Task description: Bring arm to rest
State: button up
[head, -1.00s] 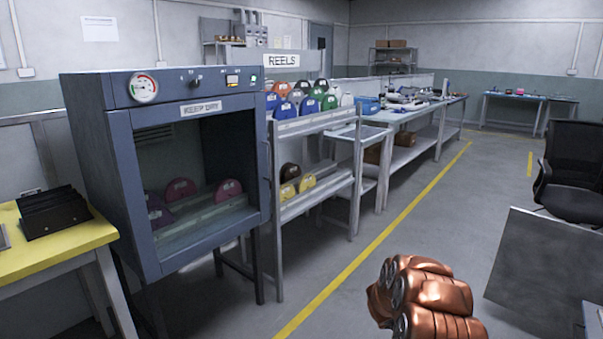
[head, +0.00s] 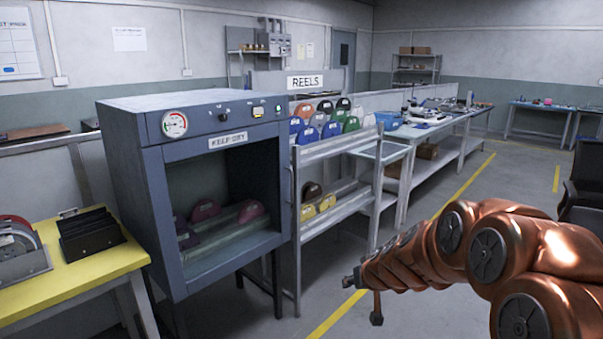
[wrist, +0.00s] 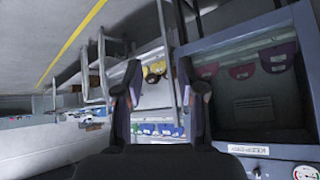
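My copper-coloured arm (head: 480,250) reaches in from the right of the head view, bent and held out in the air. My gripper (head: 362,298) is at its left end, in front of the reel rack and over the floor. In the wrist view my gripper (wrist: 163,88) shows two dark fingers spread apart with nothing between them.
A blue-grey dry cabinet (head: 128,150) holding several reels stands left of my gripper. The reel rack (head: 340,146) is beside it, then a long workbench (head: 455,122). A yellow table (head: 105,268) is at the left. A black chair (head: 585,190) is at the right edge. The aisle floor is clear.

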jog(key=s+a+r+n+g+y+p, duration=0.1)
jog(key=s+a+r+g+p, duration=0.25)
jog(key=s+r, duration=0.45)
jog(key=s+d+r+g+h+p, duration=0.1)
jog(key=s+d+r+g+p, duration=0.1)
jog(key=s, duration=1)
jog(key=s+d+r+m+g+h+p, duration=0.1)
jog(key=s+d+r+g+p, duration=0.1)
jog(key=s, duration=1.1)
jog(key=s+d+r+m+g+h+p, duration=0.1)
jog(key=s+d+r+g+p, duration=0.1)
jog(key=s, duration=1)
jog(key=shift+s+d+r+g+p, duration=0.35)
jog(key=shift+d+r+p, duration=0.15)
jog(key=shift+d+p, duration=0.3)
